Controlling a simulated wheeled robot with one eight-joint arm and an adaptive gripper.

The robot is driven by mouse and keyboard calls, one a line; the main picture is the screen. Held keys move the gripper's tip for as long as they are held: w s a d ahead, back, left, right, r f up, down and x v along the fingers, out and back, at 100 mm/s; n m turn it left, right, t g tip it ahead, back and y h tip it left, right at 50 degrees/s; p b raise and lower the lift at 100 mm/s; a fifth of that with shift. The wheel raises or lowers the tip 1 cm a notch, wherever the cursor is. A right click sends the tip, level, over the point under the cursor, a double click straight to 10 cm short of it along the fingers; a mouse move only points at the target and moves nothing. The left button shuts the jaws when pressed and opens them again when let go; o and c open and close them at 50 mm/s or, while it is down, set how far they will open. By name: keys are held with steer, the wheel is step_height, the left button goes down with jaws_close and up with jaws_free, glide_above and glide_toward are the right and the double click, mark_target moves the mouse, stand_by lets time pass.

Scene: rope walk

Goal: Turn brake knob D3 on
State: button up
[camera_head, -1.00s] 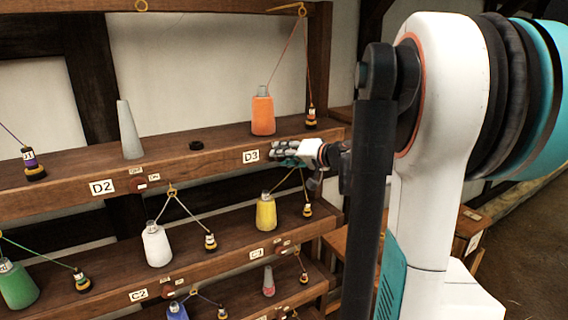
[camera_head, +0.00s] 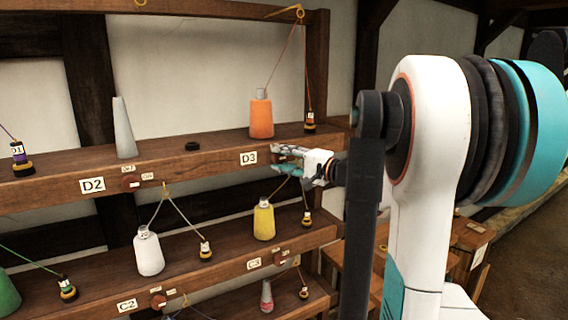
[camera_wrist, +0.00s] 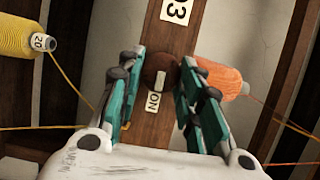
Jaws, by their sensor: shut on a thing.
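Brake knob D3 (camera_wrist: 150,68) is a round brown knob on the shelf's front edge. In the wrist view its pale pointer bar (camera_wrist: 161,82) runs down toward the ON plate (camera_wrist: 154,102). My gripper (camera_wrist: 160,66) has its teal and grey fingers on both sides of the knob, shut on it. In the head view my gripper (camera_head: 288,155) is at the shelf edge just right of the D3 label (camera_head: 248,158) and hides the knob. Any OFF plate is hidden by a finger.
An orange spool (camera_head: 261,118) stands on the shelf just above my gripper, its thread running up to a hook. A yellow spool (camera_head: 264,221) and a white spool (camera_head: 148,252) stand on the shelf below. The D2 knob (camera_head: 130,182) is farther left.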

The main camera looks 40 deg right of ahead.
stand_by(0.3)
steer(key=o, duration=1.1)
steer(key=s, duration=0.4)
steer(key=s+d, duration=0.1)
steer(key=s, duration=0.3)
steer(key=s+d, duration=0.1)
steer(key=s, duration=0.3)
steer(key=shift+f, duration=0.1)
steer(key=shift+w+a, duration=0.1)
